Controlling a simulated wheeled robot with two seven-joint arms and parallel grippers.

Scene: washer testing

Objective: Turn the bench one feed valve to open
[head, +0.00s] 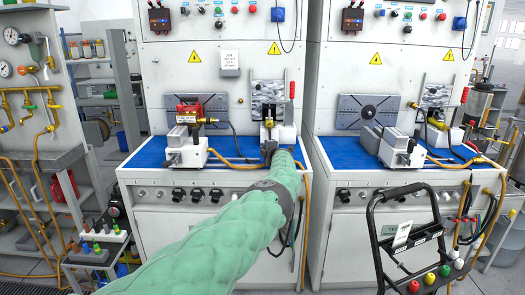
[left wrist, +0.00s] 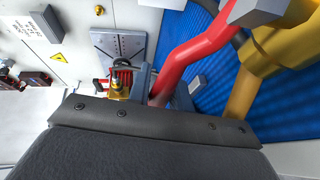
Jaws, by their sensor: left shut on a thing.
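Bench one, the left bench with a blue top (head: 135,157), stands ahead in the head view. In the left wrist view a red lever (left wrist: 205,45) runs from a brass valve body (left wrist: 252,65) down to my left gripper (left wrist: 165,92), which is shut on the lever's end. A small brass fitting (head: 269,123) shows just above the gripper in the head view. The grip itself is hidden there. My right gripper is not in view.
A grey fixture with a red and brass unit (head: 189,110) stands left on the blue top. An orange hose (head: 225,160) lies between it and my gripper. A second bench (head: 333,150) stands right. A black-framed cart (head: 375,235) with coloured knobs is front right.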

